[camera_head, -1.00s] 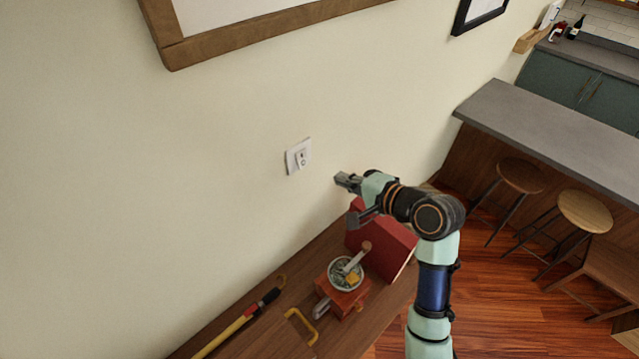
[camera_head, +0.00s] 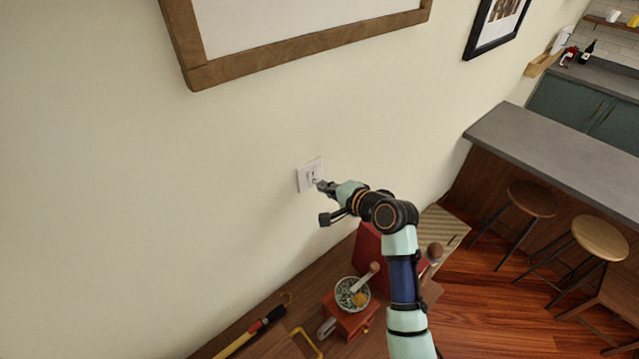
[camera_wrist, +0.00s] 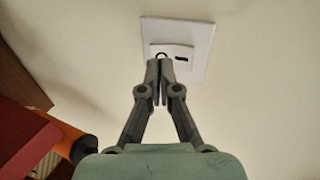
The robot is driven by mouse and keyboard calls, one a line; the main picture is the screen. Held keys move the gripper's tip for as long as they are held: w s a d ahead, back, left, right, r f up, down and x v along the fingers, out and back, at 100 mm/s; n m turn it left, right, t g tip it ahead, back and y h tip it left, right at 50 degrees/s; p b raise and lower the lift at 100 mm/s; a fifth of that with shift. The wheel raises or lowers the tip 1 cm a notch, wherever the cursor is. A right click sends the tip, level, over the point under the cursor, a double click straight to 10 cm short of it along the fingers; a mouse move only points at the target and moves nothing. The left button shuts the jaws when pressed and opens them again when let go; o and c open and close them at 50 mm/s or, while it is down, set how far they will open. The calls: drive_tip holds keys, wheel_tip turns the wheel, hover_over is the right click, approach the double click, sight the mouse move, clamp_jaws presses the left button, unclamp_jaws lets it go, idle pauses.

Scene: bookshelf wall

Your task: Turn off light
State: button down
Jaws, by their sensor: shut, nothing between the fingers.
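A white light switch plate (camera_head: 311,175) with a rocker is mounted on the cream wall. In the wrist view the plate (camera_wrist: 200,35) is right behind my fingertips, and the rocker (camera_wrist: 182,52) shows a circle mark and a dark bar mark. My gripper (camera_head: 322,186) is shut and empty, its tips at the lower right part of the switch in the head view. In the wrist view my gripper's tips (camera_wrist: 158,64) overlap the rocker's edge by the circle mark. I cannot tell whether they touch it.
A wooden picture frame (camera_head: 270,50) hangs above the switch. The wall around the switch is clear.

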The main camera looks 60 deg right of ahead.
sight(313, 182)
drive_tip(key=shift+x, duration=1.35)
drive_tip(key=shift+f+b, duration=0.3)
drive_tip(key=shift+w+r+t+b, duration=0.1)
drive_tip(key=shift+w+t+b, duration=0.15)
drive_tip(key=shift+b, duration=0.3)
drive_tip(key=shift+r, duration=0.15)
